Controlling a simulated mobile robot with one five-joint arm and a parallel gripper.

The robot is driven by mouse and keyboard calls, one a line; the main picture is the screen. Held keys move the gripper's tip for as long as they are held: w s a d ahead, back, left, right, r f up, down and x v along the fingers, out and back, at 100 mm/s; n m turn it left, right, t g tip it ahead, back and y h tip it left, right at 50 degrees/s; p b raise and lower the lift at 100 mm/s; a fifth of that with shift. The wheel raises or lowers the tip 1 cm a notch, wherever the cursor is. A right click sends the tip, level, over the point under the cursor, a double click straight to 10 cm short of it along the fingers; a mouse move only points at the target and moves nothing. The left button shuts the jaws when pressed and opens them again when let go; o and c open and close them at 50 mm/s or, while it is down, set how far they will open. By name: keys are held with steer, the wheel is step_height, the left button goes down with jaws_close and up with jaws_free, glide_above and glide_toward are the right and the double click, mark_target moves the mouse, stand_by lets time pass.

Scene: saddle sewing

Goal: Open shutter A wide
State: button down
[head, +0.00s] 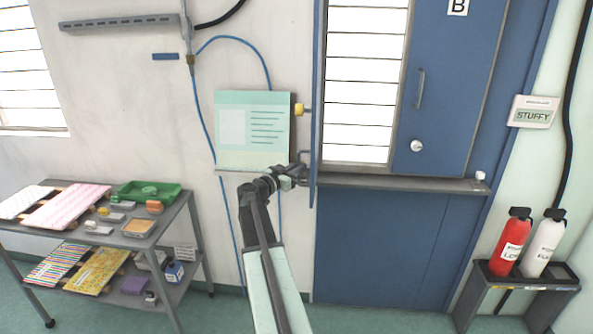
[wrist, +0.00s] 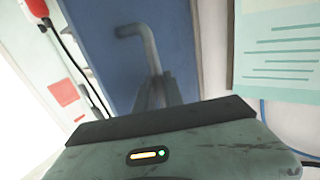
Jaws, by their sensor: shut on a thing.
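Shutter A, going by its place opposite the panel marked B, is a blue panel (head: 316,90) seen almost edge-on at the left of the window, swung out from it. Its grey bent handle (head: 304,154) sticks out on its left side. My gripper (head: 299,176) is at that handle, just above the ledge's left end. In the wrist view, my dark fingers (wrist: 158,92) are shut on the lower part of the handle (wrist: 147,45), with the blue shutter face (wrist: 105,45) behind. The fingertips' exact contact is hard to see.
A yellow knob (head: 299,109) sits between shutter A and the wall poster (head: 253,130). Shutter B (head: 440,90) covers the window's right part. A grey ledge (head: 400,184) runs below. A loaded cart (head: 170,222) stands left; a bottle stand (head: 525,283) stands right.

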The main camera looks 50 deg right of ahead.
steer(key=shift+s+d, duration=0.1)
steer(key=shift+s, duration=0.05)
steer(key=c, duration=1.5)
jaws_free()
steer(key=shift+f, duration=0.1)
steer(key=shift+o, duration=0.2)
steer(key=shift+d, duration=0.15)
steer(key=a, duration=0.8)
steer(key=shift+w, duration=0.2)
